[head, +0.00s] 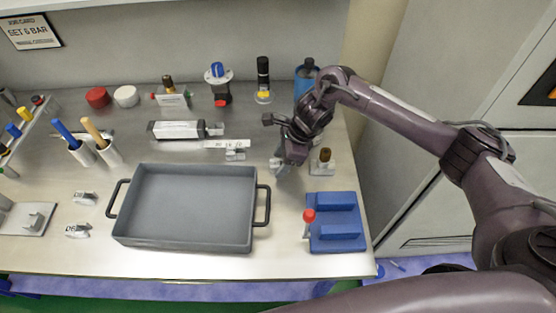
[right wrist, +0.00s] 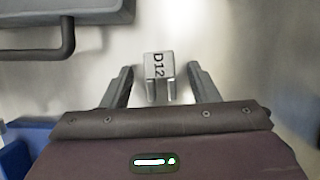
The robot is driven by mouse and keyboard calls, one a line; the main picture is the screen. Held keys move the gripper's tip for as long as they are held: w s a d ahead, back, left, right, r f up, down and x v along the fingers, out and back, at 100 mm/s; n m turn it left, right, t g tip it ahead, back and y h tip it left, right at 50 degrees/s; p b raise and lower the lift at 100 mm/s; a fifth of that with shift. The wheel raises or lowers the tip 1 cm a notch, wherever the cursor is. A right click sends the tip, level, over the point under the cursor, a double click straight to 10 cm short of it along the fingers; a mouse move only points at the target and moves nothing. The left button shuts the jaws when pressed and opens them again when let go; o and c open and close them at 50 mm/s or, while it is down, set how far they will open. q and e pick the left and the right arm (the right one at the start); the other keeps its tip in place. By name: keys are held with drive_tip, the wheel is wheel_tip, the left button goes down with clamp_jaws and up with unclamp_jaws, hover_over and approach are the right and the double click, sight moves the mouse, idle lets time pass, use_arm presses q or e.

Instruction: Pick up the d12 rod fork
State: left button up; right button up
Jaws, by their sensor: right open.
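The d12 rod fork (right wrist: 158,66) is a small grey metal block marked "D12" with two prongs pointing toward my gripper. It lies on the metal bench top. My right gripper (right wrist: 161,82) is open, with one finger on each side of the fork and a gap on both sides. In the head view the right gripper (head: 281,166) is low over the bench, just right of the grey tray, and mostly hides the fork. My left gripper is in neither view.
The grey tray (head: 119,222) with black handles lies left of the gripper. A blue block fixture (head: 336,235) stands in front, with a red-topped pin (head: 308,217). A brown-topped part (head: 326,156) stands close right. Other small forks (head: 85,198) lie left of the tray.

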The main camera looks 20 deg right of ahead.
drive_tip(key=shift+f, duration=0.25)
drive_tip(key=c, duration=1.1)
drive_tip(key=shift+r, duration=0.1)
